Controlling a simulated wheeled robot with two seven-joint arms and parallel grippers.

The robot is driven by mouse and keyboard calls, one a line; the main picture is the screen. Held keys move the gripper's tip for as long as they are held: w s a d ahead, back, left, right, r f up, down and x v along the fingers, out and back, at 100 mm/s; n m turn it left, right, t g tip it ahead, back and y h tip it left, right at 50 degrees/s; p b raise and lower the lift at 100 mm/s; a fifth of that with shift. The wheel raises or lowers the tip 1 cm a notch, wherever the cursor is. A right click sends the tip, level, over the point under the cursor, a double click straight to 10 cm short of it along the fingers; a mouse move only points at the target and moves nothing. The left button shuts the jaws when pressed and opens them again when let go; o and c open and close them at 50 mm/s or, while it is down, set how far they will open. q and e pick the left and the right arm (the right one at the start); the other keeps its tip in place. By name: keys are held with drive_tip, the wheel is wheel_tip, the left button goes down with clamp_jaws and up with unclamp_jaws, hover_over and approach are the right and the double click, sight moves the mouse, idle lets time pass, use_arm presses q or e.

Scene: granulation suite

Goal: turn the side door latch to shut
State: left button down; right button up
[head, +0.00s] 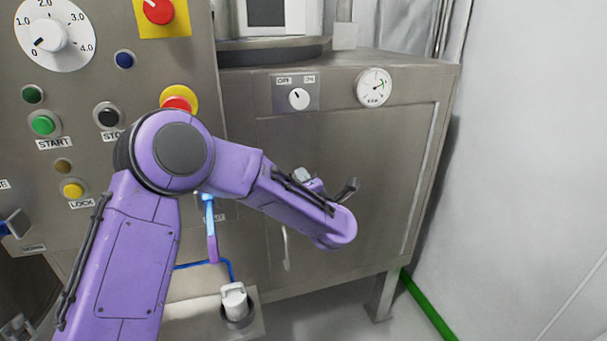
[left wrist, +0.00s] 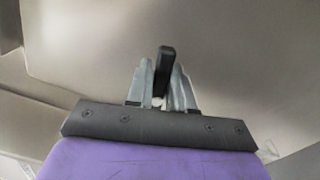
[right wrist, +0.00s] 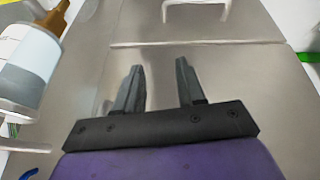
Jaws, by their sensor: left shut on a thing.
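The side door latch (left wrist: 167,58) shows in the left wrist view as a dark, narrow lever that stands nearly upright in the picture. The fingers of my left gripper (left wrist: 162,68) are closed around it, one on each side. In the head view my purple left forearm crosses in front of the steel side door (head: 370,150) and hides most of this grip, so the latch's angle to the door is hard to tell there. My right gripper (right wrist: 160,65) is open and empty, its fingers apart, above a grey metal surface. It does not show in the head view.
The control panel (head: 75,140) with buttons and a dial stands at the left. A pressure gauge (head: 374,87) and a small selector knob (head: 298,98) sit above the door. A white-and-grey cylinder (right wrist: 35,60) is left of my right gripper. A pale wall (head: 530,160) bounds the right side.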

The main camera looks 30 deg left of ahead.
use_arm(q)
drive_tip(key=shift+f+m+p, duration=0.25)
drive_tip(key=shift+m+p, duration=0.55)
drive_tip(key=shift+m, duration=0.8)
drive_tip(key=shift+m, duration=0.3)
drive_tip(key=c, duration=1.1)
unclamp_jaws()
drive_tip(key=shift+f, duration=0.1)
drive_tip(key=b+v, duration=0.1)
drive_tip(key=v, duration=0.9)
drive_tip(key=shift+s+d, duration=0.2)
